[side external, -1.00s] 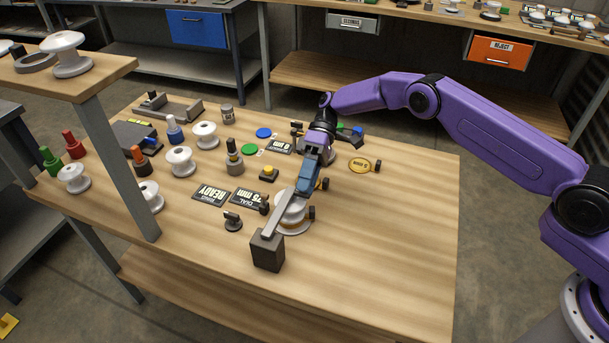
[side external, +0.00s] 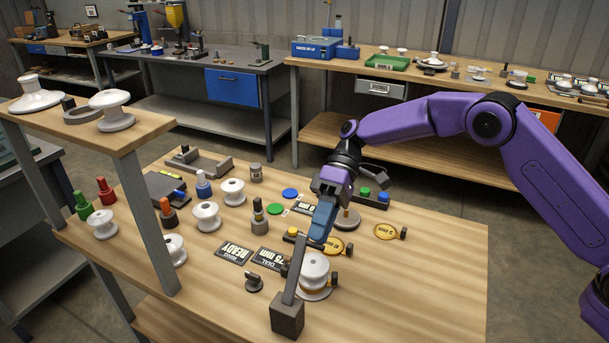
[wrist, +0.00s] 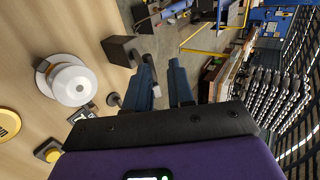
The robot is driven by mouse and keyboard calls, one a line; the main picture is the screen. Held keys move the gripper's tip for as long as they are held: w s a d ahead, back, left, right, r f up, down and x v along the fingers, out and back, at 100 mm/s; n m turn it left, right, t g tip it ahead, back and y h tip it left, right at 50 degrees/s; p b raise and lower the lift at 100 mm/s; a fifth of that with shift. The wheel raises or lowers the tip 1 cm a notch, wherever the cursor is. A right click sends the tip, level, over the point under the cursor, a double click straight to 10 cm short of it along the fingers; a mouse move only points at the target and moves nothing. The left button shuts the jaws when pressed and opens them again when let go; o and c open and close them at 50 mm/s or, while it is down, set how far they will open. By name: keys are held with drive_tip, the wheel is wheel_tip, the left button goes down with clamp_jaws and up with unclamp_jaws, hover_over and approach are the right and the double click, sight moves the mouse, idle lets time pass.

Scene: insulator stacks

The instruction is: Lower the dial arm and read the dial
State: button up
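The dial arm (side external: 295,272) is a grey bar on a dark block (side external: 288,316) near the table's front edge. It slants up from the block beside a white insulator (side external: 314,267), which stands on a round base. My gripper (side external: 319,236) has blue fingers and is above the table, close to the bar's far end; I cannot tell whether they touch. In the wrist view my gripper (wrist: 167,84) has its fingers apart with floor showing between them. The block (wrist: 120,50) and insulator (wrist: 75,86) are left of them. A black DIAL plate (side external: 273,258) shows upside-down text ending in "mm".
A READY plate (side external: 233,253) lies left of the DIAL plate. A small black knob-like part (side external: 254,282), a yellow button (side external: 292,233) and several insulators and coloured pegs crowd the left. A shelf (side external: 95,135) stands at left. The table's right front (side external: 420,295) is clear.

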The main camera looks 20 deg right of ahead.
drive_tip(key=s+a+t+h, duration=0.5)
drive_tip(key=s+a+h, duration=0.1)
drive_tip(key=s+a, duration=0.2)
drive_tip(key=v, duration=1.6)
drive_tip(key=shift+s+d+t, duration=0.2)
drive_tip(key=shift+d+t, duration=0.05)
drive_tip(key=shift+t, duration=0.05)
drive_tip(key=s+d+f+n+t, duration=0.1)
drive_tip(key=s+d+f, duration=0.3)
drive_tip(key=s+d, duration=0.6)
drive_tip(key=s+d+f+n+h, duration=0.15)
drive_tip(key=s+d+f, duration=0.25)
drive_tip(key=s+d, duration=0.55)
drive_tip(key=s+d+f+n+t, duration=0.1)
drive_tip(key=s+d+f, duration=0.45)
drive_tip(key=d, duration=0.75)
drive_tip(key=w+a+r+m+g+y, duration=0.1)
drive_tip(key=w+a+r, duration=0.4)
drive_tip(key=w+a, duration=0.45)
drive_tip(key=w+a+r+m, duration=0.1)
drive_tip(key=w+a+r, duration=0.55)
drive_tip(key=a, duration=0.55)
drive_tip(key=w+a+r+m+g+y, duration=0.1)
drive_tip(key=w+a+r, duration=0.3)
drive_tip(key=w+a, duration=0.55)
drive_tip(key=x, duration=1.7)
drive_tip(key=shift+s+a, duration=0.25)
drive_tip(key=shift+a, duration=0.05)
